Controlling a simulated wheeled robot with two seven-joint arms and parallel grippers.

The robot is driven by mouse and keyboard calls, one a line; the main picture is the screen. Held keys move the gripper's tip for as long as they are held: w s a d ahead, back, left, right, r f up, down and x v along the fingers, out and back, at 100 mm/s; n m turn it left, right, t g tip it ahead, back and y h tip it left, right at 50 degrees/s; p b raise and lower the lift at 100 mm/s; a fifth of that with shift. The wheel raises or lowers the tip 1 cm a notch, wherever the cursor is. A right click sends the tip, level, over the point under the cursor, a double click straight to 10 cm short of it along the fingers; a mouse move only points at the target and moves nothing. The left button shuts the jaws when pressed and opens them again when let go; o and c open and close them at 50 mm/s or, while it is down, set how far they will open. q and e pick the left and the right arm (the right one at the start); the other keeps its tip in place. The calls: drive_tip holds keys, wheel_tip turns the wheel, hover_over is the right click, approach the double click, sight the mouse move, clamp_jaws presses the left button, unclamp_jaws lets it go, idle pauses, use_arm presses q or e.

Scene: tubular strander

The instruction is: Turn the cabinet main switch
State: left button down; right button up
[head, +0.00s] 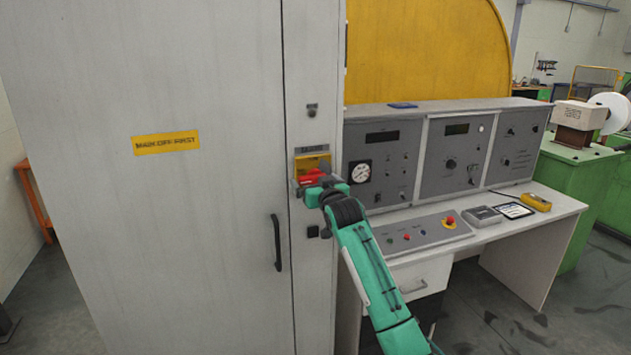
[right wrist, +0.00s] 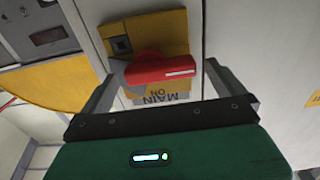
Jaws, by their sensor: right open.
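The cabinet main switch has a red handle (head: 312,176) on a yellow plate (head: 312,161), on the narrow right strip of the grey cabinet (head: 200,220). My right gripper (head: 308,181) is at the switch in the head view. In the right wrist view its two fingers (right wrist: 160,85) are apart, one on each side of the handle. I cannot tell whether they touch it. My left gripper is not in view.
A black door handle (head: 276,243) stands out left of my right arm. A control desk (head: 480,228) with a grey instrument panel (head: 440,155) stands right of the cabinet. A yellow label (head: 166,143) is on the cabinet door. Floor shows at lower right.

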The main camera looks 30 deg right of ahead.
drive_tip(key=shift+c, duration=0.4)
drive_tip(key=c, duration=0.9)
drive_tip(key=shift+m, duration=0.4)
drive_tip(key=m, duration=0.1)
drive_tip(key=m+p, duration=0.1)
drive_tip(key=m, duration=0.1)
drive_tip(key=shift+r+m, duration=0.3)
drive_tip(key=m, duration=0.1)
drive_tip(key=m+p, duration=0.1)
drive_tip(key=m, duration=0.2)
drive_tip(key=shift+d+r+m+p, duration=0.2)
drive_tip(key=shift+r+m+p, duration=0.05)
drive_tip(key=shift+m+p, duration=0.1)
drive_tip(key=m, duration=0.1)
drive_tip(key=m+p, duration=0.1)
drive_tip(key=m, duration=0.1)
drive_tip(key=m+p, duration=0.1)
drive_tip(key=m, duration=0.1)
drive_tip(key=shift+s+d+r, duration=0.1)
drive_tip(key=shift+d+r, duration=0.05)
drive_tip(key=shift+d, duration=0.15)
drive_tip(key=shift+d+m+p, duration=0.15)
drive_tip(key=shift+m+p, duration=0.4)
drive_tip(key=shift+m, duration=0.45)
drive_tip(key=shift+d+m+p, duration=0.1)
drive_tip(key=shift+m+p, duration=0.45)
drive_tip(key=shift+m, duration=0.4)
drive_tip(key=shift+f, duration=0.2)
